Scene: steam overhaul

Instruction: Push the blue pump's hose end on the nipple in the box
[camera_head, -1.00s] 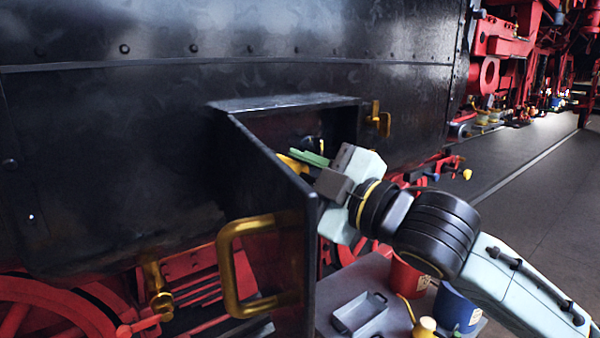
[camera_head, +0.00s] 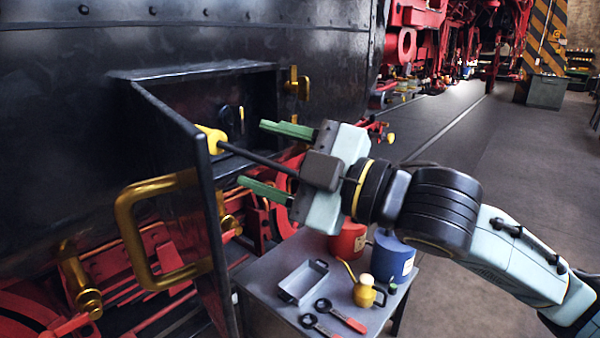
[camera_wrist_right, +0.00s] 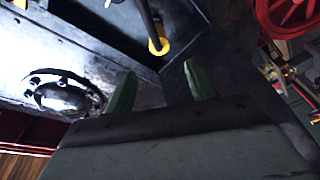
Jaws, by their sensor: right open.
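My right gripper (camera_head: 277,159) is open in front of the box, its green fingers wide apart and nothing held between the tips. The fingers also show in the right wrist view (camera_wrist_right: 161,92). The yellow hose end (camera_head: 213,139) is at the box opening, partly behind the door's edge; it shows as a yellow ring in the wrist view (camera_wrist_right: 158,46). Its black hose (camera_head: 257,161) runs back past the gripper. A dark fitting with brass (camera_head: 238,121) shows inside the box (camera_head: 180,72). Whether the hose end sits on a nipple is hidden. The blue pump (camera_head: 393,258) stands on the table. My left gripper is out of view.
The open box door (camera_head: 180,145) with its brass handle (camera_head: 128,225) stands left of the gripper. The grey table (camera_head: 262,318) below holds a red bucket (camera_head: 347,240), a small tray (camera_head: 302,282), a yellow oil can (camera_head: 365,292) and wrenches (camera_head: 340,316). Open floor lies right.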

